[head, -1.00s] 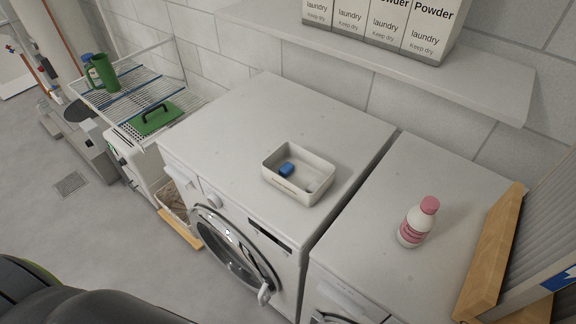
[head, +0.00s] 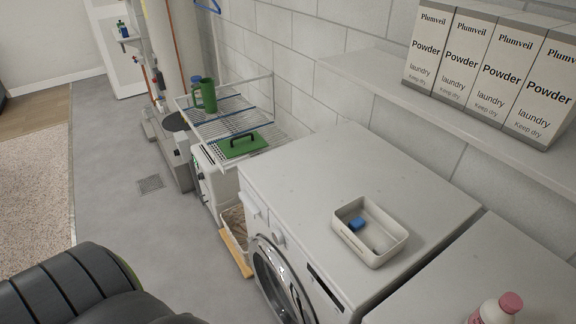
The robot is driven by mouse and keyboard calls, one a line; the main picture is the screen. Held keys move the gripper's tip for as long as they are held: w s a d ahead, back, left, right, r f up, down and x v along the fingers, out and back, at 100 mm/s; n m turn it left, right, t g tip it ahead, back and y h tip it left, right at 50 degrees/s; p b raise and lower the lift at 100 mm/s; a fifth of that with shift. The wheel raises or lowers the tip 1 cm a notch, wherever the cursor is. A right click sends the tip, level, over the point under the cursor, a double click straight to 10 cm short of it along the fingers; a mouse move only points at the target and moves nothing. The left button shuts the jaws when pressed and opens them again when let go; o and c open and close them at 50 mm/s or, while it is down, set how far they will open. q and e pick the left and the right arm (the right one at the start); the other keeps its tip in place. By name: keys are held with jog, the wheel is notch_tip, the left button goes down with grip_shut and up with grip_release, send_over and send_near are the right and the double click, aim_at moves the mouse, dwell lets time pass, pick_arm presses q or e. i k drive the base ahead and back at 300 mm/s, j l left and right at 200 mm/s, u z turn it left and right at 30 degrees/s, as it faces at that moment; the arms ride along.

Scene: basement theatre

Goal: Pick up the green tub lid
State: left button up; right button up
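The green tub lid (head: 239,148) is a flat green rectangle with a dark handle on top. It lies on the near end of the white wire rack (head: 221,126), left of the washing machine. Dark ribbed parts of my own body fill the lower left. Neither gripper shows in the head view, so nothing is seen touching the lid.
A green mug (head: 207,95) stands farther back on the rack. A white tray (head: 370,232) with a blue item sits on the washing machine (head: 300,185). Powder boxes (head: 480,70) stand on a wall shelf. A pink-capped bottle (head: 497,309) is lower right. Grey floor (head: 130,215) is clear at left.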

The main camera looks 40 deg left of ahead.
aim_at(240, 145)
jog(key=i+j, duration=0.1)
jog(key=j, duration=0.3)
jog(key=i+j, duration=0.15)
jog(key=j, duration=0.25)
jog(key=i+j, duration=0.1)
jog(key=j, duration=0.3)
jog(key=i+j, duration=0.1)
jog(key=j, duration=0.3)
